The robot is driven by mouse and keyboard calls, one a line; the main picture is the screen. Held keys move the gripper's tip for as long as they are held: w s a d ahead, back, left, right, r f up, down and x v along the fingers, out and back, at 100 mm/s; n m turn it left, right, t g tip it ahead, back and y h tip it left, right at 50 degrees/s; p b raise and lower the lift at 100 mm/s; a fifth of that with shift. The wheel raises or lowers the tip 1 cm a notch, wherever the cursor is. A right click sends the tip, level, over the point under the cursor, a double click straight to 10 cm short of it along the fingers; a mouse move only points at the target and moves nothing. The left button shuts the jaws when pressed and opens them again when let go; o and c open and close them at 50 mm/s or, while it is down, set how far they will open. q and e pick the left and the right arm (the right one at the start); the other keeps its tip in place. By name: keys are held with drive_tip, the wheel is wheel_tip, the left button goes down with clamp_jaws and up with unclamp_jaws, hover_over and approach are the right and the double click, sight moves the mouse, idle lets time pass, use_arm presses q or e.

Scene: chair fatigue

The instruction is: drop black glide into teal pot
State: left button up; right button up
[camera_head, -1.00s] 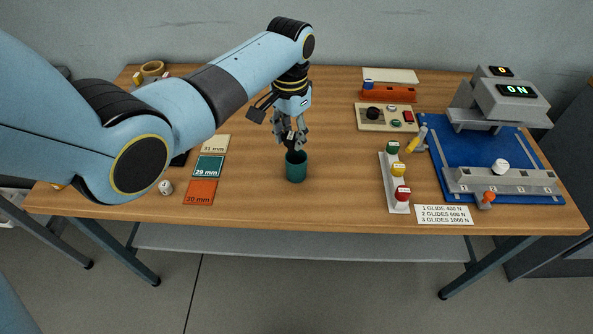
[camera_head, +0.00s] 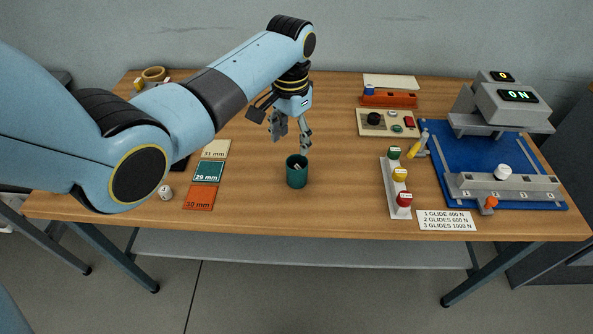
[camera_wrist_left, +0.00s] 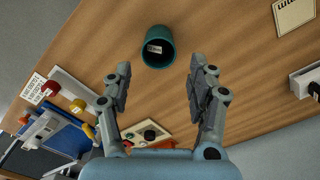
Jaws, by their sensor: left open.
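The teal pot (camera_head: 297,177) stands upright on the wooden table near its front edge; it also shows in the left wrist view (camera_wrist_left: 151,62). Inside it lies a dark piece with a white label, the black glide (camera_wrist_left: 154,48), mostly hidden by the pot wall; only a pale bit of it shows in the head view. My left gripper (camera_head: 291,138) is open and empty just above and behind the pot, its fingers spread wide, as the left wrist view (camera_wrist_left: 160,73) also shows. My right gripper is not in view.
Coloured cards (camera_head: 208,171) lie left of the pot. A grey rack (camera_head: 394,188) with green, yellow and red capped pieces stands to the right. Beyond it is a blue mat (camera_head: 467,147) with a grey test machine. A control box (camera_head: 388,123) sits further back.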

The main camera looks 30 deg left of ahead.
use_arm(q)
wheel_tip(320, 180, up, 10)
drive_tip(key=shift+r, duration=0.25)
drive_tip(key=shift+s+f, duration=0.15)
drive_tip(key=s+d+f+t, duration=0.1)
drive_tip(key=s+f, duration=0.3)
drive_tip(key=s, duration=0.7)
drive_tip(key=s+d+r+t, duration=0.2)
drive_tip(key=s+r+t, duration=0.15)
drive_tip(key=s, duration=1.15)
wheel_tip(320, 180, down, 37)
drive_tip(key=s+a+n+g+b, duration=0.1)
drive_tip(key=s+a+g+b, duration=0.1)
drive_tip(key=b, duration=0.9)
drive_tip(key=s+f+b, duration=0.4)
drive_tip(key=s+f, duration=0.5)
drive_tip(key=f, duration=0.3)
drive_tip(key=s+a+f+g+b, duration=0.1)
drive_tip(key=s+f+b, duration=0.4)
drive_tip(key=s+f, duration=0.4)
wheel_tip(320, 180, down, 4)
drive_tip(key=shift+s+r+y, duration=0.2)
drive_tip(key=shift+s+y, duration=0.1)
drive_tip(key=shift+y, duration=0.1)
